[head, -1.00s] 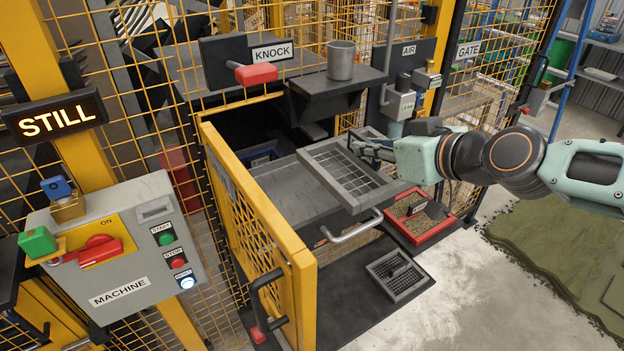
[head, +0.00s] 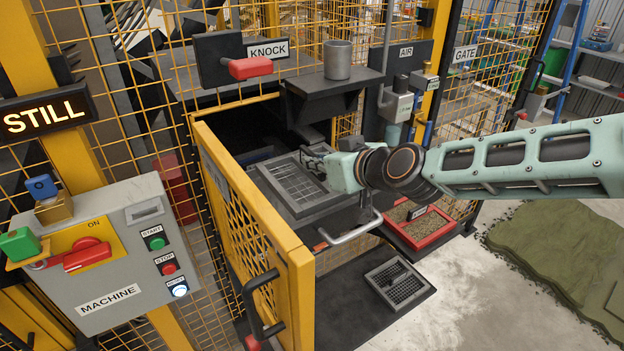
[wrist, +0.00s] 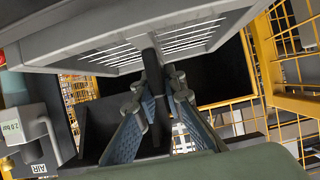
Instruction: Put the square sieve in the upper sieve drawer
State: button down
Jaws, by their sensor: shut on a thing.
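The square sieve (head: 293,183) is a grey metal frame with a mesh. In the head view it lies over the pulled-out upper drawer (head: 335,220), toward the machine opening; I cannot tell if it touches the drawer. My gripper (head: 322,155) is at the sieve's far right side, partly hidden by my wrist. In the wrist view my gripper (wrist: 155,82) is shut on a dark tab on the sieve frame (wrist: 120,52). The drawer's bar handle (head: 350,230) shows at its front. Much of the drawer floor is hidden under the sieve.
The open yellow mesh door (head: 250,225) stands close left of the drawer. A dark shelf (head: 336,85) with a metal cup (head: 337,58) overhangs behind. A red tray of granules (head: 420,225) is to the right. A smaller grey grate (head: 398,283) lies on the dark mat below.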

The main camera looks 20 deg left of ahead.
aim_at(316, 176)
jog(key=shift+w+a+f, duration=0.15)
jog(key=shift+a+f, duration=0.35)
jog(key=shift+f, duration=0.1)
jog(key=shift+f+b, duration=0.35)
jog(key=shift+f, duration=1.1)
jog(key=shift+f, duration=0.1)
jog(key=shift+f, duration=0.15)
jog(key=c, duration=2)
grip_release()
jog(key=shift+d+r, duration=0.15)
jog(key=shift+r, duration=0.1)
jog(key=p+v, duration=0.3)
jog(key=v, duration=0.7)
jog(key=shift+v, duration=0.95)
